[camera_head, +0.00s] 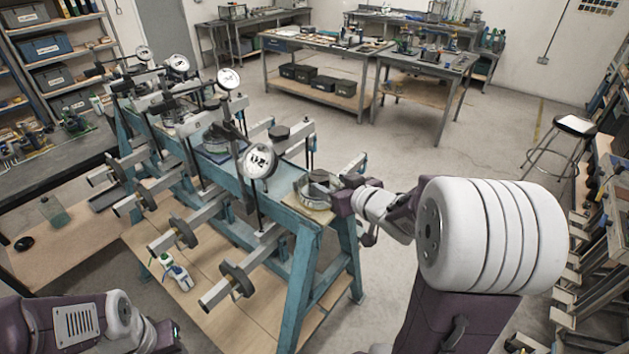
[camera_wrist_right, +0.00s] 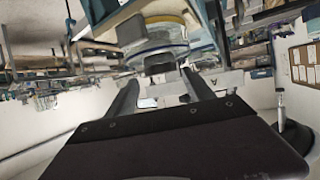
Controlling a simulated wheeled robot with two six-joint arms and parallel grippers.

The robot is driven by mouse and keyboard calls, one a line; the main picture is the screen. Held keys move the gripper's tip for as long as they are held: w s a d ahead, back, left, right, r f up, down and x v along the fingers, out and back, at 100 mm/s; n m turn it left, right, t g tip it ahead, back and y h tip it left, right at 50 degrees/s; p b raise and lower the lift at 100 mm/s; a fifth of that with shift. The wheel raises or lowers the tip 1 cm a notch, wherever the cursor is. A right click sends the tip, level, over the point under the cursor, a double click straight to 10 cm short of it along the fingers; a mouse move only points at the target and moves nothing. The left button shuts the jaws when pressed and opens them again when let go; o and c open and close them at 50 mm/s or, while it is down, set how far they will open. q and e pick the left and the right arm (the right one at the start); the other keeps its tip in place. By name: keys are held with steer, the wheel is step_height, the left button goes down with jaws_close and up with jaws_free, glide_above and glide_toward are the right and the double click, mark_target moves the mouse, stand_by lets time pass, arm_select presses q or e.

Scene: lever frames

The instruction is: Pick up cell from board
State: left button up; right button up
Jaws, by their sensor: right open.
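The cell (camera_head: 319,184), a round clear-walled ring with metal parts, sits on a small tan board (camera_head: 306,207) at the near right end of the blue lever frame. My right gripper (camera_head: 341,193) is just right of the cell, at about its height. In the right wrist view the cell (camera_wrist_right: 157,52) shows ahead of the two fingers of the gripper (camera_wrist_right: 163,82), which are spread apart with nothing held. Whether a finger touches the cell cannot be told. My left arm shows at the lower left of the head view; its gripper is out of view.
The blue frame (camera_head: 302,262) carries several dial gauges, such as a near one (camera_head: 260,160) left of the cell, and weighted lever arms (camera_head: 238,281). Bottles (camera_head: 176,272) stand on the low wooden shelf. Open floor lies behind; a stool (camera_head: 574,126) stands right.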

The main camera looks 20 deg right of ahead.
mark_target(322, 180)
steer(key=shift+s+f, duration=0.1)
steer(key=shift+s, duration=0.05)
steer(key=shift+a, duration=0.2)
steer(key=x, duration=0.4)
steer(key=shift+w+a, duration=0.15)
steer(key=shift+w, duration=0.1)
steer(key=p+x, duration=0.1)
steer(key=x, duration=0.1)
steer(key=shift+w+d, duration=0.25)
steer(key=shift+w, duration=0.05)
steer(key=shift+f, duration=0.1)
arm_select(q)
steer(key=shift+s+a+r, duration=0.1)
steer(key=shift+s+r, duration=0.35)
steer(key=shift+s, duration=0.1)
